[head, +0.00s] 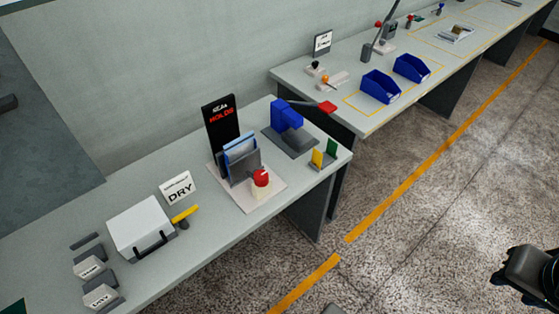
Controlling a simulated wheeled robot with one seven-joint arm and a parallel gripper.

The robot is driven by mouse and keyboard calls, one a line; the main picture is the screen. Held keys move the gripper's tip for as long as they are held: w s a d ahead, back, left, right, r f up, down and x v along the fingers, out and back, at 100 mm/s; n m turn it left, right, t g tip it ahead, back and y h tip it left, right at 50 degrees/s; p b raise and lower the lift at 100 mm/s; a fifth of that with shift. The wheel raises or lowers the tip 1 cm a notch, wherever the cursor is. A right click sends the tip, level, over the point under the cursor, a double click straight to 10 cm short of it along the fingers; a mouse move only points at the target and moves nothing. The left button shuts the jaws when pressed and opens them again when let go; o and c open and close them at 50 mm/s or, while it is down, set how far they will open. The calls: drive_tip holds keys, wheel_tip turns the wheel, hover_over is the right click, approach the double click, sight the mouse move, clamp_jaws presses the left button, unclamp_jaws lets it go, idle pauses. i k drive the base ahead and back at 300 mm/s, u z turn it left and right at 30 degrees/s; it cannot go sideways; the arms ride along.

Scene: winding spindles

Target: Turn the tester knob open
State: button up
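What looks like the tester stands on the near bench. It has a pale base plate (262,198), a black sign (221,122) with red letters that seem to read HOLDS, and a grey holder with blue sheets (241,150). A red knob (261,176) sits on a small cream block at the plate's front. I cannot tell the knob's turn position. A dark part of my arm, seemingly my gripper (526,270), shows at the lower right edge over the floor, well apart from the bench. Its fingers are not clear, and I see nothing held.
A white box (141,227) with a black handle, a yellow lever (185,213) and a DRY sign (177,188) stand left of the tester. A blue press (287,116) with a red-tipped lever stands behind right. Blue bins (380,88) sit on the far bench. The floor in front is open.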

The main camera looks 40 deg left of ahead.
sight(260, 177)
drive_tip(key=u, duration=0.4)
drive_tip(key=i, duration=0.7)
drive_tip(key=u, duration=1)
drive_tip(key=i, duration=0.25)
drive_tip(key=u, duration=0.25)
